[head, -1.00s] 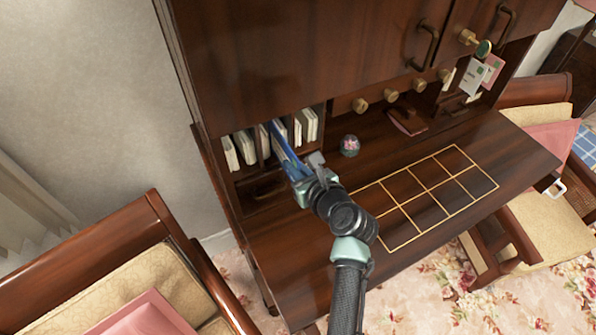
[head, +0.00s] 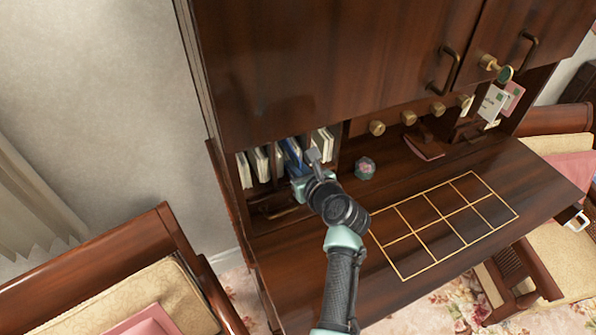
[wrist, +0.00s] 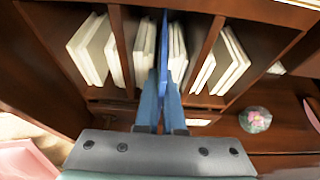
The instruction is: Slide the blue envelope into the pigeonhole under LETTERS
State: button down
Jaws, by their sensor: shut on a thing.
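The blue envelope (wrist: 164,48) stands upright on edge in the wrist view. Its far part is inside the middle pigeonhole (wrist: 197,35), between pale envelopes on either side. In the head view, the blue envelope (head: 291,151) shows partly among the pale envelopes, with its near end hidden by my gripper. My gripper (wrist: 161,100) is shut on the near end of the envelope, just in front of the pigeonhole opening; it also shows in the head view (head: 302,178). No LETTERS label is readable in these frames.
Pale envelopes fill the left (wrist: 94,50) and right (wrist: 228,62) pigeonholes. A round glass paperweight (head: 365,168) sits right of the pigeonholes. The desk top (head: 345,270) is mostly clear, with a gold-lined grid. Chairs (head: 150,255) stand on both sides.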

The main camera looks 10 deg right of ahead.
jog(key=shift+w, duration=0.1)
dwell(0.3)
jog(key=c, duration=0.9)
grip_release()
jog(key=shift+c, duration=0.2)
jog(key=b+v, duration=0.1)
jog(key=v, duration=1.2)
jog(key=shift+w, duration=0.1)
